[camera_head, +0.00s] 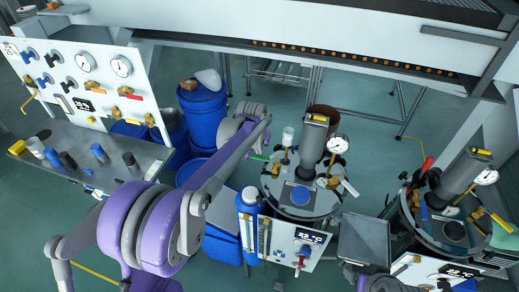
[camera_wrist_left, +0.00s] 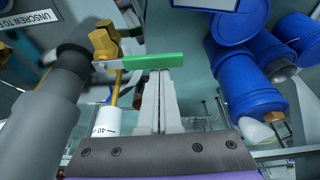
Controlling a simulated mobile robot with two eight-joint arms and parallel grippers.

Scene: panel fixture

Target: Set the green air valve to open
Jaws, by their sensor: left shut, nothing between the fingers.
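The green air valve's lever (camera_wrist_left: 153,62) stretches sideways across the left wrist view from its brass valve body (camera_wrist_left: 105,42). In the head view only a bit of the green lever (camera_head: 259,157) shows, on the left side of the middle vessel's lid (camera_head: 290,208). My left gripper (camera_wrist_left: 159,76) is shut and empty. Its fingertips are right at the lever's lower edge in the wrist view; I cannot tell whether they touch it. In the head view my left forearm and wrist hide most of that gripper. My right gripper is not in view.
A grey column (camera_head: 313,140) and a pressure gauge (camera_head: 338,145) rise from the lid. In the wrist view a dark grey cylinder (camera_wrist_left: 50,110) stands close at left, with a white marked cylinder (camera_wrist_left: 105,121) beside it. Blue drums (camera_head: 203,108) stand behind. A second vessel (camera_head: 450,232) is at right.

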